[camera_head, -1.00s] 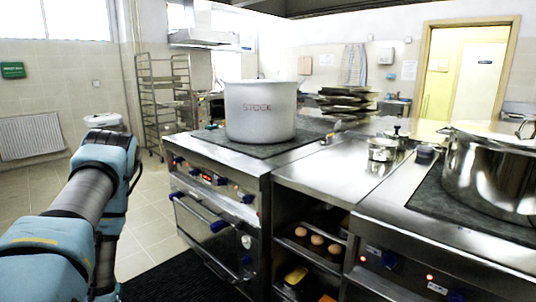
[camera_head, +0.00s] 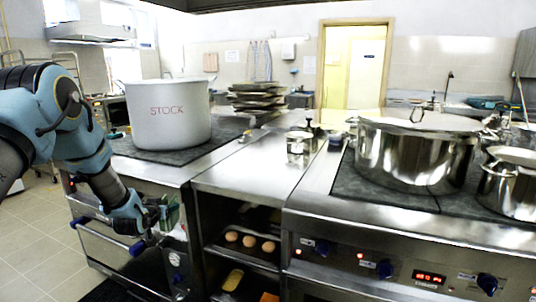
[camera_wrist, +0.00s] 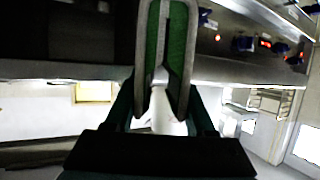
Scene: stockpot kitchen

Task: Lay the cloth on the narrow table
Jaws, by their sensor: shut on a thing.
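My gripper (camera_head: 168,214) is low at the left in the head view, in front of the oven below the stockpot. In the wrist view its two green, grey-edged fingers (camera_wrist: 165,40) are close together. A pale piece (camera_wrist: 163,116) shows between and below them; it appears to be the cloth, pinched there, though its full shape is hidden. In the head view the cloth cannot be made out clearly. No surface is clearly identifiable as the narrow table.
The white stockpot (camera_head: 168,115) stands on the left cooktop. A steel counter (camera_head: 245,170) with a small pot (camera_head: 299,146) adjoins it, above shelves holding eggs (camera_head: 249,241). A large steel pot (camera_head: 415,150) stands on the right range. Floor (camera_head: 35,235) is clear at left.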

